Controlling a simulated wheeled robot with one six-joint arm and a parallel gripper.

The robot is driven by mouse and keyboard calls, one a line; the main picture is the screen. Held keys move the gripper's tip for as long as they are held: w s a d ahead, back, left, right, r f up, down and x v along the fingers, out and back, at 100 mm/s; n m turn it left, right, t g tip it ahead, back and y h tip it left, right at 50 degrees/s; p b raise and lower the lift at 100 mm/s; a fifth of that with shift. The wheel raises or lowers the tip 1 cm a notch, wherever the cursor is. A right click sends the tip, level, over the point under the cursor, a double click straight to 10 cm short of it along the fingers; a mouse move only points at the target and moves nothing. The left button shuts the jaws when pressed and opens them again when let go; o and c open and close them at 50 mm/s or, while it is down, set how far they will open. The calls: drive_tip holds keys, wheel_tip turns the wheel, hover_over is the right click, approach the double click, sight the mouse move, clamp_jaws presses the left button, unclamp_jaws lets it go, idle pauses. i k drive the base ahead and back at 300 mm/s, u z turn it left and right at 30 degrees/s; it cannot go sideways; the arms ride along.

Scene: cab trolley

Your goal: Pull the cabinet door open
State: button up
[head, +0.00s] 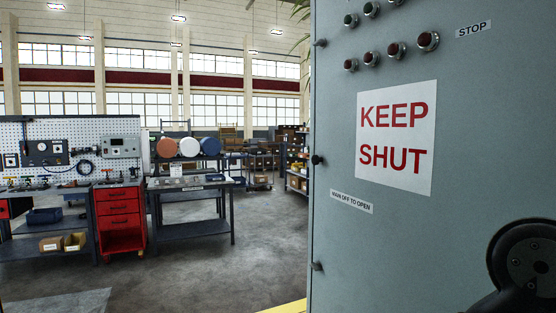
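The grey cabinet door (390,240) fills the right side of the head view and appears closed, though its far edges are out of frame. It bears a white sign (396,136) reading "KEEP SHUT" in red. A small label (352,201) below it reads "MAIN OFF TO OPEN", and a "STOP" label (473,29) is at the top right. Several push buttons (396,52) sit near the top. Small dark knobs (317,160) show along the left edge. A black rounded part at the lower right may be my arm. My gripper is not in view.
Open concrete floor (262,250) lies left of the cabinet, with a yellow line (288,307) near its base. Farther left stand a red drawer unit (120,220), a dark work table (190,186) and a pegboard bench (45,223). Shelves with boxes are behind.

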sight(422, 155)
drive_tip(key=u, duration=0.85)
drive_tip(key=i, duration=1.65)
drive_tip(key=z, duration=0.3)
